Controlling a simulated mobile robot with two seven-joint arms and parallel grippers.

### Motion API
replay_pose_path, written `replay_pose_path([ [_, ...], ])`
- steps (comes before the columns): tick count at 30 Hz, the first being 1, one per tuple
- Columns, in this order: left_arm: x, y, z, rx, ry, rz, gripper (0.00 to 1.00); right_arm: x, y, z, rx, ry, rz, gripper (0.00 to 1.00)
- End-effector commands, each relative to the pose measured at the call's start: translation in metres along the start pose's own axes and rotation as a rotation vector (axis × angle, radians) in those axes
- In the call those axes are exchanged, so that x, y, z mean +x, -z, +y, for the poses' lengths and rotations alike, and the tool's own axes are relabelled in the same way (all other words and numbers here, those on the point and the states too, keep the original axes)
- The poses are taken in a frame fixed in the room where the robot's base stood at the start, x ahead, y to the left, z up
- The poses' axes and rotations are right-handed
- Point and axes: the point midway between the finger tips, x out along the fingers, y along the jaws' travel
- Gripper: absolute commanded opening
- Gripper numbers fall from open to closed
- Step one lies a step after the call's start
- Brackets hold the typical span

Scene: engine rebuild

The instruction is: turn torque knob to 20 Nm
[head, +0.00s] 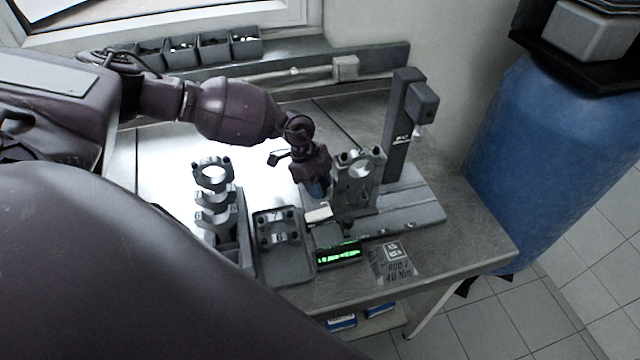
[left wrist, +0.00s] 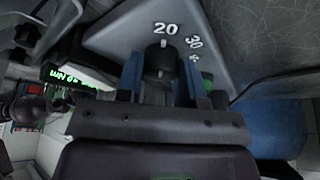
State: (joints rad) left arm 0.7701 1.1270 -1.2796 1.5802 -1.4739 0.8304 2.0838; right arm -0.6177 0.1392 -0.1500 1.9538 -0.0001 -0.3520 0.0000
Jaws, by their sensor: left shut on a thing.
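The torque knob (left wrist: 160,64) is a dark round knob on a grey panel (left wrist: 125,30) printed with 20, 30 and a partly hidden 4. A small pale mark on the knob's edge lies just under the 20. My left gripper (head: 318,188) reaches down onto the bench fixture. In the left wrist view its blue fingers (left wrist: 160,80) sit on either side of the knob, shut on it. The knob is hidden in the head view. A green-lit display (head: 338,254) stands in front of the fixture; its digits are too small to read surely.
A bearing-cap stand (head: 213,175) and a grey tray (head: 285,268) lie left of the display. A grey upright post (head: 402,125) rises behind on the right. A label card (head: 397,265) reads 40 Nm. A blue barrel (head: 555,150) stands right of the bench.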

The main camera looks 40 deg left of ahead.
Motion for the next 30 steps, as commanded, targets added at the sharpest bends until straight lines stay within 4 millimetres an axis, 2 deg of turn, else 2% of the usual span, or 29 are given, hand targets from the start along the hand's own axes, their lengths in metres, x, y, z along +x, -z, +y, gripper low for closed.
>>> replay_pose_path([
  [13, -0.0019, -0.0005, -0.0015, -0.011, 0.008, 0.0, 0.11, -0.0001, 0.0006, -0.0001, 0.0, 0.0, 0.001, 0.43],
  [14, -0.0019, -0.0005, -0.0015, -0.011, 0.008, 0.0, 0.37, -0.0001, 0.0006, -0.0001, 0.0, 0.0, 0.001, 0.43],
  [18, -0.0014, -0.0005, -0.0011, -0.011, 0.007, 0.0, 0.59, -0.0001, 0.0006, -0.0001, 0.0, 0.0, 0.001, 0.43],
  [26, -0.0009, -0.0002, -0.0005, -0.01, 0.005, 0.0, 0.59, -0.0001, 0.0005, -0.0001, 0.0, 0.0, 0.001, 0.43],
  [30, -0.0076, -0.0005, -0.0007, -0.009, 0.006, 0.0, 0.59, 0.0005, -0.0003, -0.0001, 0.0, 0.0, 0.001, 0.43],
])
